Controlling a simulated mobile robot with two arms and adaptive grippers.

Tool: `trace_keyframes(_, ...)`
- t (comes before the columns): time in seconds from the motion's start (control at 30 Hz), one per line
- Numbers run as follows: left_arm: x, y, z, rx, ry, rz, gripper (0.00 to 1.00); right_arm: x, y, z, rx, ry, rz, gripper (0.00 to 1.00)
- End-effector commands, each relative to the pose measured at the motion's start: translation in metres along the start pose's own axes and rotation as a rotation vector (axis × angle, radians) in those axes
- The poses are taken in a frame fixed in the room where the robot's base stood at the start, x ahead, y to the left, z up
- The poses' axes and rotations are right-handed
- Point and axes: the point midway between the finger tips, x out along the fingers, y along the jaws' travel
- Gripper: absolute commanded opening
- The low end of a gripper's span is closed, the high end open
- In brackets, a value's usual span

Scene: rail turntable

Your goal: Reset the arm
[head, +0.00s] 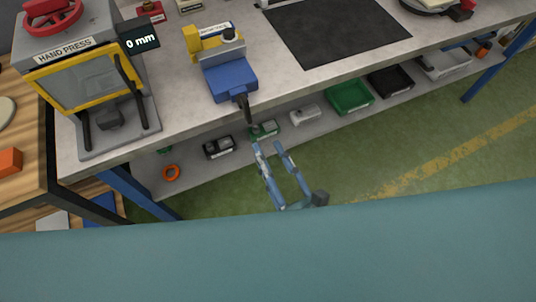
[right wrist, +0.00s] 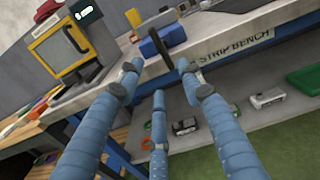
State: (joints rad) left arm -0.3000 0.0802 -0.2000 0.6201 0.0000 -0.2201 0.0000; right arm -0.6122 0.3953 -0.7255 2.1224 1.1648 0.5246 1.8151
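My right gripper (head: 268,146) has blue segmented fingers spread apart with nothing between them. It hangs in front of the bench edge, just below the dark handle (head: 246,109) of a blue strip tool (head: 230,80) in the head view. In the right wrist view my right gripper (right wrist: 158,72) shows its fingers spread wide, pointing at the bench; the dark handle (right wrist: 167,48) stands beyond the fingertips. I see no contact between them. My left gripper is in neither view.
A hand press (head: 85,75) with a yellow frame and a "0 mm" display (head: 141,39) stands on the bench (head: 180,115) at left. A black mat (head: 335,28) lies right of the blue tool. The lower shelf holds a green bin (head: 349,97) and small items. Green floor is clear at right.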

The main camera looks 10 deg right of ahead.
Motion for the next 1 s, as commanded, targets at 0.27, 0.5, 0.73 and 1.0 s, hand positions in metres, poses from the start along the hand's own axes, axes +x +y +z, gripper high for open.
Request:
trace_keyframes(0.27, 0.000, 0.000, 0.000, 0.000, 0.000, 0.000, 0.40, 0.000, 0.000, 0.000, 0.000, 0.000, 0.000, 0.38)
trace_keyframes(0.5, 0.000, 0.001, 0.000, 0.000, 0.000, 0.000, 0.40, 0.001, 0.000, -0.002, -0.010, 0.002, 0.001, 0.38)
trace_keyframes(0.73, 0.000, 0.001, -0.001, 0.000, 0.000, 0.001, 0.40, 0.009, 0.004, -0.089, -0.496, 0.084, 0.089, 0.38)
trace_keyframes(1.0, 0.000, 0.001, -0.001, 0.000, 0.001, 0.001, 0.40, -0.019, -0.021, -0.289, -1.427, 0.291, 0.441, 0.38)
